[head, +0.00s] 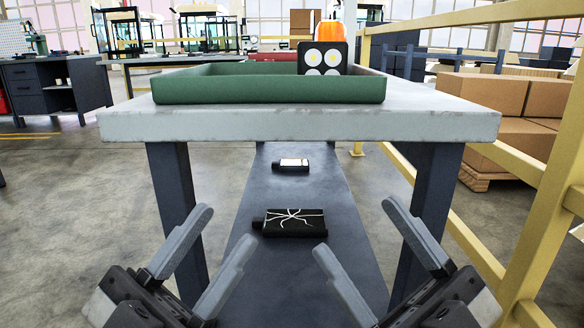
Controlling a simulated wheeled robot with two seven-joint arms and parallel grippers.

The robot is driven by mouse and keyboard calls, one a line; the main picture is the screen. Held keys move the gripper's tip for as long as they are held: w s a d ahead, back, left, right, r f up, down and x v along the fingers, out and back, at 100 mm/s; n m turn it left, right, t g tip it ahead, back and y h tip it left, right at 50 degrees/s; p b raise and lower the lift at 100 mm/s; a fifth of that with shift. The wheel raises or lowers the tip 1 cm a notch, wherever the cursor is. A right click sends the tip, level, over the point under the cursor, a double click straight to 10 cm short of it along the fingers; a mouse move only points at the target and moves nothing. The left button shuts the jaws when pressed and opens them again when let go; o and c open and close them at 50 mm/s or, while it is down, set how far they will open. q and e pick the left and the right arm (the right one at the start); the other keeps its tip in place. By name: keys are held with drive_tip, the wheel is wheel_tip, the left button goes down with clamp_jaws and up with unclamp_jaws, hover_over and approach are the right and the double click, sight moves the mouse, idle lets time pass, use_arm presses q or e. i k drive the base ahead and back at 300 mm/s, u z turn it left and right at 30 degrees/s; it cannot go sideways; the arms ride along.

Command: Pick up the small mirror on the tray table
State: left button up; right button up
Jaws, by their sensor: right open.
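The table (300,124) stands ahead of me with a green tray (270,90) on its light grey top. I cannot clearly make out a mirror inside the tray; its front wall hides most of its floor. On the dark lower shelf (312,196) lie a small black object with a pale face (291,163) and, nearer, a larger black one bound with white cord (290,224). Either might be a mirror; I cannot tell. My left gripper (229,224) and my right gripper (355,226) are both open and empty, low in front of the table.
A black panel with several round white lamps (323,59) stands at the tray's right rear, with an orange object (330,32) behind it. A yellow railing (535,165) runs along the right, with cardboard boxes (485,97) beyond. Floor at left is clear.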

sight(283, 165)
drive_tip(key=u, duration=2.75)
drive_tip(key=i, duration=2.2)
drive_tip(key=z, duration=2.7)
drive_tip(key=i, duration=3.55)
drive_tip(key=z, duration=0.3)
